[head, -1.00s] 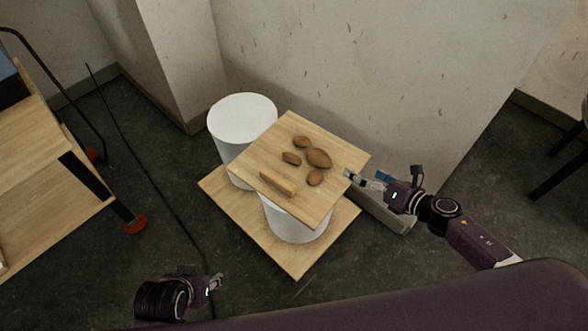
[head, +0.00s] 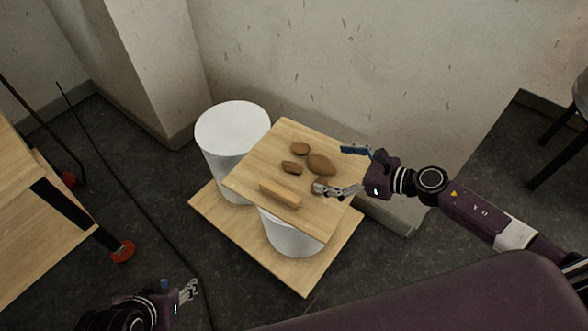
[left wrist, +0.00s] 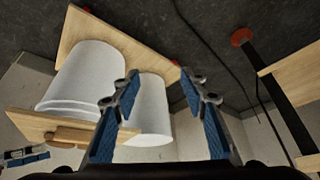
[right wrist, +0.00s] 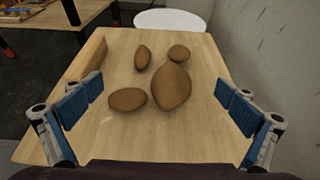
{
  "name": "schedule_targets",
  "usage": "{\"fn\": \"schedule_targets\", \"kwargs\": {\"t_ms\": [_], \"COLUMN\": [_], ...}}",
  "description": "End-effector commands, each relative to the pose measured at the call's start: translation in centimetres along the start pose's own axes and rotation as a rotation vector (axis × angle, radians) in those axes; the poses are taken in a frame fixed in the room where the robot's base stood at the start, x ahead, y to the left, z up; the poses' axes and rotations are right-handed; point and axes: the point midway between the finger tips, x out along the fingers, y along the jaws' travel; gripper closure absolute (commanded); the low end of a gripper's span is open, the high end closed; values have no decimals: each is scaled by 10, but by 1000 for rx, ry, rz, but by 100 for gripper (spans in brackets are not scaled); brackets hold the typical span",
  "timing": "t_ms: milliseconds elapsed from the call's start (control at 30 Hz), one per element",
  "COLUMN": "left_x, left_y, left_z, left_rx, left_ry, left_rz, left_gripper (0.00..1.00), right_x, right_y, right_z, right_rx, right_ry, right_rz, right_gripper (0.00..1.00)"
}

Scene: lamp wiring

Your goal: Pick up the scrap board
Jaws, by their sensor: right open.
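A short, pale wooden bar, which I take to be the scrap board (head: 281,194), lies on the square wooden top (head: 262,152) near its front left edge. It also shows at the left in the right wrist view (right wrist: 88,58). My right gripper (head: 333,170) is open and empty over the right part of the top, apart from the bar. One finger hides part of a brown lump. My left gripper (head: 188,290) is low at the bottom left, away from the top; the left wrist view shows its fingers (left wrist: 160,85) apart and empty.
Several brown lumps (head: 320,164) lie on the top beside the bar. White cylinders (head: 232,135) stand on a lower wooden board (head: 305,283). A wall (head: 330,70) rises close behind. A wooden shelf unit (head: 50,240) stands at the left. Dark floor is free in front.

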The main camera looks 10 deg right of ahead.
Motion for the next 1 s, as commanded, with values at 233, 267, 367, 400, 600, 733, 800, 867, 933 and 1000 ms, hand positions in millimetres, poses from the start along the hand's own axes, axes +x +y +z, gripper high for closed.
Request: {"fn": "schedule_targets", "kwargs": {"t_ms": [233, 267, 367, 400, 600, 733, 800, 867, 933, 1000], "left_x": [1, 1, 3, 3, 4, 3, 3, 3, 3, 3], "left_y": [1, 1, 2, 3, 5, 5, 5, 5, 5, 5], "left_z": [-8, -10, -17, -22, -39, -42, -42, -42, -42, -42], "left_rx": [1, 1, 2, 3, 4, 5, 5, 5, 5, 5], "left_ry": [31, 37, 69, 88, 154, 164, 164, 164, 164, 164], "left_rz": [2, 2, 4, 5, 9, 9, 9, 9, 9, 9], "left_gripper": [60, 60, 60, 60, 60, 60, 60, 60, 60, 60], "right_x": [25, 28, 41, 48, 72, 75, 74, 74, 74, 74], "right_y": [0, 0, -1, -1, -1, -2, -1, -1, -1, -1], "right_z": [0, 1, 1, 1, 1, 0, 0, 0, 0, 0], "right_rx": [-4, -4, -3, -2, 0, -1, -1, -1, -1, -1], "right_ry": [0, -1, -2, -3, -1, 1, 1, 1, 1, 1], "right_rz": [1, 1, 1, 1, 0, 0, 0, 0, 0, 0], "right_gripper": [0, 0, 0, 0, 0, 0, 0, 0, 6, 13]}}
